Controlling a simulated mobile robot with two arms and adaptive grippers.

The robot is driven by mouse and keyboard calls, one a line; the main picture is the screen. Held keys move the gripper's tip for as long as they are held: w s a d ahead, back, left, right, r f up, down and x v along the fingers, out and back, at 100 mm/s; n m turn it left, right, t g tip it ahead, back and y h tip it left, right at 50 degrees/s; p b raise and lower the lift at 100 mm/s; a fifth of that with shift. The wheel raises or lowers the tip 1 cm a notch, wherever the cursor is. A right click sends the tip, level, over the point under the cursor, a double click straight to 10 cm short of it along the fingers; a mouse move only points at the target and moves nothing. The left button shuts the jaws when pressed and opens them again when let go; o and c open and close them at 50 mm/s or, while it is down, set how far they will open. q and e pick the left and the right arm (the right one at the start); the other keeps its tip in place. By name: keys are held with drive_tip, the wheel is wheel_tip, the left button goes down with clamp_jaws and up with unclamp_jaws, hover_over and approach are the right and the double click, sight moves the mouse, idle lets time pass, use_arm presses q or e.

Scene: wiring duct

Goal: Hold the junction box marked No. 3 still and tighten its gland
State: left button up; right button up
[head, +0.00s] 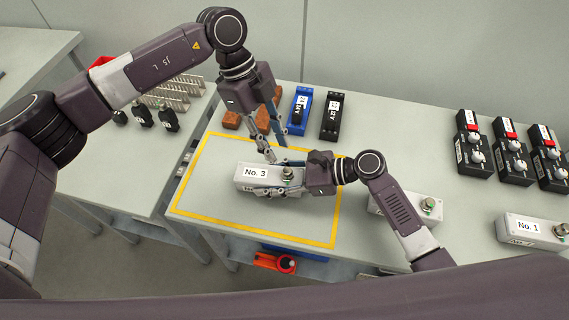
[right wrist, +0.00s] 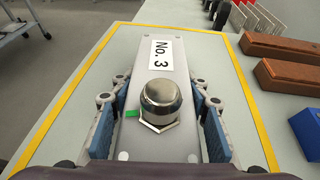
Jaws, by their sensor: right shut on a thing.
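The junction box No. 3 (head: 246,183) is a grey box lying inside the yellow outline; its label (right wrist: 160,54) reads clearly in the right wrist view. Its metal gland (head: 288,173) stands upright on the lid, with a hex base and domed cap (right wrist: 160,101). A green mark (right wrist: 124,155) is on the lid beside it. My right gripper (right wrist: 160,85) is shut on the box, with a blue-padded finger along each long side. My left gripper (head: 276,147) points down just behind the box, its fingers apart and empty, not around the gland.
Box No. 1 (head: 520,229) and another grey box (head: 408,210), partly behind my right arm, stand to the right. Black boxes with red tops (head: 511,154) are at the far right. Brown blocks (head: 232,120) and a blue holder (head: 300,111) lie behind. The yellow outline (head: 215,224) is clear in front.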

sight(286, 170)
use_arm(q)
drive_tip(key=x, duration=0.7)
drive_tip(key=shift+f, duration=0.2)
drive_tip(key=shift+c, duration=0.5)
clamp_jaws()
